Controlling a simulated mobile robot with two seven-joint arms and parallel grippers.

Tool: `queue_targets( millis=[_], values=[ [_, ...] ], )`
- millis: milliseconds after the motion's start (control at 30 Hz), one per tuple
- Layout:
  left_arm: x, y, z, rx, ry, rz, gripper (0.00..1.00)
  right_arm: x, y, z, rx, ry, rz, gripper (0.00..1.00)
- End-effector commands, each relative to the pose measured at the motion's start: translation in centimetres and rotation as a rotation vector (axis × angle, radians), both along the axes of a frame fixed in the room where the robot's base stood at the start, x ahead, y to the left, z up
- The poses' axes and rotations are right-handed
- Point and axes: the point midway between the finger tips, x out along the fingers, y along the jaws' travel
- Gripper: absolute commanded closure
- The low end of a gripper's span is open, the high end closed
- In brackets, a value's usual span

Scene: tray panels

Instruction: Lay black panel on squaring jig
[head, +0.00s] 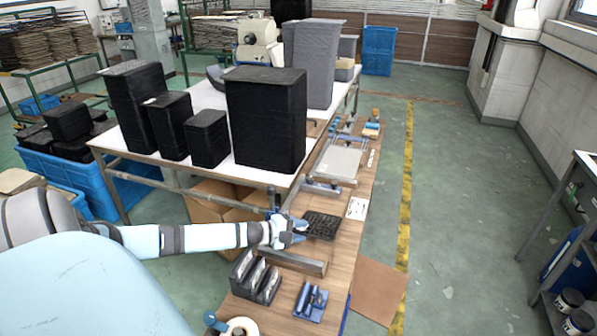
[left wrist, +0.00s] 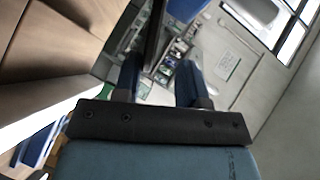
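The black panel (head: 322,225), dark with a ribbed or gridded face, is over the wooden bench; whether it rests there is hard to tell. My left gripper (head: 301,232) is at its left edge. In the left wrist view the two blue fingers (left wrist: 159,78) stand apart, with a thin dark strip (left wrist: 157,30), apparently the panel edge-on, nearer the left finger and a gap to the right one. A light grey plate with metal bars and blue parts, probably the squaring jig (head: 338,163), lies farther back on the bench, with nothing on it. My right gripper is out of view.
Tall black stacks (head: 266,118) stand on the white table to the left. A white card (head: 357,208) lies right of the panel. Nearer on the bench are a rack of rounded pieces (head: 256,276), a blue fixture (head: 311,299) and a tape roll (head: 240,327).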

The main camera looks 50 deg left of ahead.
Motion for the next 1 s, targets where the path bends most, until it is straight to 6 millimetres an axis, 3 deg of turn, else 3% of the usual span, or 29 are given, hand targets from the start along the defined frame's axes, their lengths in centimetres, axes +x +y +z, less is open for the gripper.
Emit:
queue_targets(
  millis=[267, 1000],
  values=[
    [-1.7, 0.6, 0.4, 0.000, 0.002, 0.001, 0.62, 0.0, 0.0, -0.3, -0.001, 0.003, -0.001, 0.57],
    [-11.7, 4.1, 3.1, 0.004, 0.010, 0.002, 0.62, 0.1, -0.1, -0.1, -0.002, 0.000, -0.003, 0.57]
  ],
)
